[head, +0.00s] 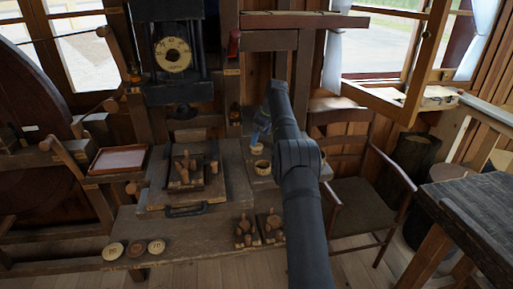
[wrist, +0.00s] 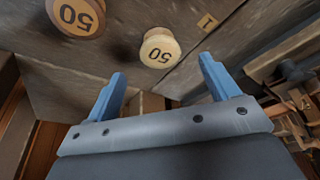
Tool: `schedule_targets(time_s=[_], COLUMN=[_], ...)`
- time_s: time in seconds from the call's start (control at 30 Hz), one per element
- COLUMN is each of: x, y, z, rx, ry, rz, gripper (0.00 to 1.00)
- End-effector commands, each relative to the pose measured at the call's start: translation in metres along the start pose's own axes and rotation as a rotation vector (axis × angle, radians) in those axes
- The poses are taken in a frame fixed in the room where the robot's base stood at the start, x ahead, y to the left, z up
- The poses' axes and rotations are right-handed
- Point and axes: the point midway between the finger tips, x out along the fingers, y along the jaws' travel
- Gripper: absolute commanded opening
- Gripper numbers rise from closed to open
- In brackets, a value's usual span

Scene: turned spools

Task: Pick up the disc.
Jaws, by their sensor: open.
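My gripper (head: 260,136) is open, with two blue fingers pointing down over the back right of the bench. In the wrist view my gripper (wrist: 162,68) has nothing between its fingers. A pale wooden spool (wrist: 160,48) with a round top marked 50 stands just beyond the gap, nearer the middle. A second such spool (wrist: 75,17) is at the upper left, outside the fingers. Three flat round discs lie at the bench's front left: a pale one (head: 113,250), a brown one (head: 137,248) and a pale marked one (head: 157,246). I cannot tell which is the task's disc.
A raised wooden board (head: 232,190) with a dark handle fills mid-bench. Small stands with wooden pieces (head: 244,232) are at the front. A shallow pink-lined tray (head: 118,159) is at left. A chair (head: 355,205) stands right of the bench.

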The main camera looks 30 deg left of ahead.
Motion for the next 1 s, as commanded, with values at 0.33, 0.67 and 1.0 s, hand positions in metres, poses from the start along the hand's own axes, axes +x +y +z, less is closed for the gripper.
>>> schedule_targets(time_s=[0.33,0.67,1.0], x=[0.038,0.038,0.037], y=[0.0,-0.001,-0.001], z=[0.0,0.0,0.0], rx=[0.0,0.0,0.0], ry=[0.0,0.0,0.0], rz=[0.0,0.0,0.0], gripper=[0.8,0.41,0.32])
